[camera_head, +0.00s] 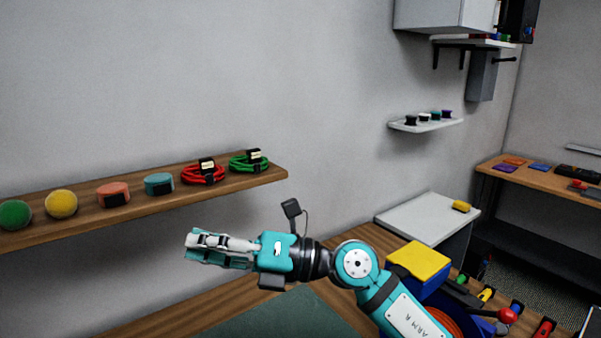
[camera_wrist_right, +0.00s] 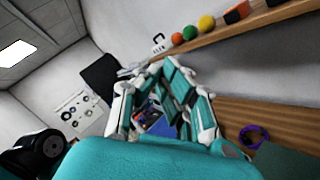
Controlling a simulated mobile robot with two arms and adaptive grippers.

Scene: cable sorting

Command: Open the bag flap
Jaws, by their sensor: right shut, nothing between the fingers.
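A blue container with a yellow top panel (camera_head: 420,259) stands at the lower right of the head view, behind my right arm. It may be the bag with its flap; the panel lies over part of the blue body, and the arm hides the rest. My right gripper (camera_head: 192,247) is shut and empty, pointing left in front of the wall shelf, well away from the blue container. Its fingers also show in the right wrist view (camera_wrist_right: 168,68), with no bag between them. My left gripper is in neither view.
The wooden wall shelf (camera_head: 220,190) holds balls, small spools, and red (camera_head: 203,174) and green (camera_head: 249,163) cable coils. An orange coil (camera_head: 441,322) and a red-knobbed lever (camera_head: 508,315) are at lower right. A grey cabinet (camera_head: 428,215) stands behind.

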